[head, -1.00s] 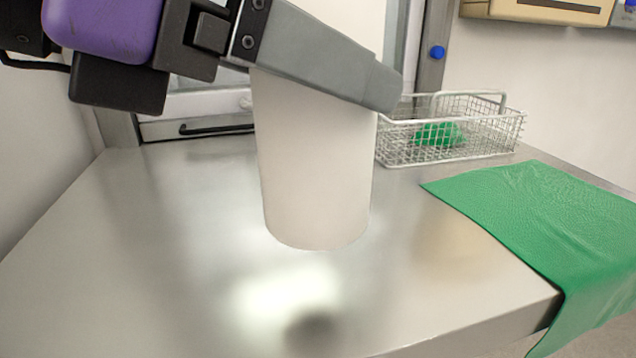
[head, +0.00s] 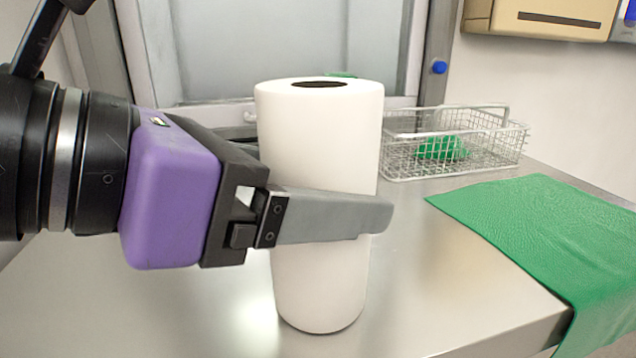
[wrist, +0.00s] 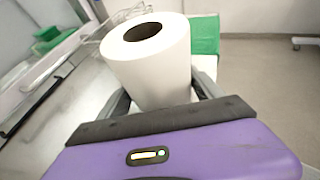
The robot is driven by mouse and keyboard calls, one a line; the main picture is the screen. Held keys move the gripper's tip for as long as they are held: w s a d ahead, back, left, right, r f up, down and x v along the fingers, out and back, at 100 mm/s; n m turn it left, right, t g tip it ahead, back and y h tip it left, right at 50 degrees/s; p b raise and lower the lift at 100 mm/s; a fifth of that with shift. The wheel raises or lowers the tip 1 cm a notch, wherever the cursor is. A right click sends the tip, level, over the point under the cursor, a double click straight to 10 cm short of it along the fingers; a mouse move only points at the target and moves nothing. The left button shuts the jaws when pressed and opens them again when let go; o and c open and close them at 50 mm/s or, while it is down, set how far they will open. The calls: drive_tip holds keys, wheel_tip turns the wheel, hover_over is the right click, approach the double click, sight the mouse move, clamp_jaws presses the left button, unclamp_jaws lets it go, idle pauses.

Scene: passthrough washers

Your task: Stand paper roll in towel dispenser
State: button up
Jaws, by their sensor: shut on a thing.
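The white paper roll (head: 322,140) stands upright in the head view, its dark core opening facing up. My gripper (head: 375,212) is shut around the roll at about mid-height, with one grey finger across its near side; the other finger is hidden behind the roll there. In the wrist view the roll (wrist: 155,70) sits between both fingers. The roll's lower end is over the steel table; I cannot tell whether it touches. The beige box with a dark slot on the wall (head: 545,16) may be the towel dispenser; I cannot tell for sure.
A wire basket (head: 400,165) with a green thing (head: 442,148) in it stands behind and right of the roll. A green cloth (head: 535,235) hangs over the table's right edge. The steel table (head: 450,290) is bare in front. A hatch window (head: 300,45) is behind.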

drive_tip(key=o, duration=1.8)
drive_tip(key=shift+f, duration=0.1)
drive_tip(key=shift+p, duration=0.5)
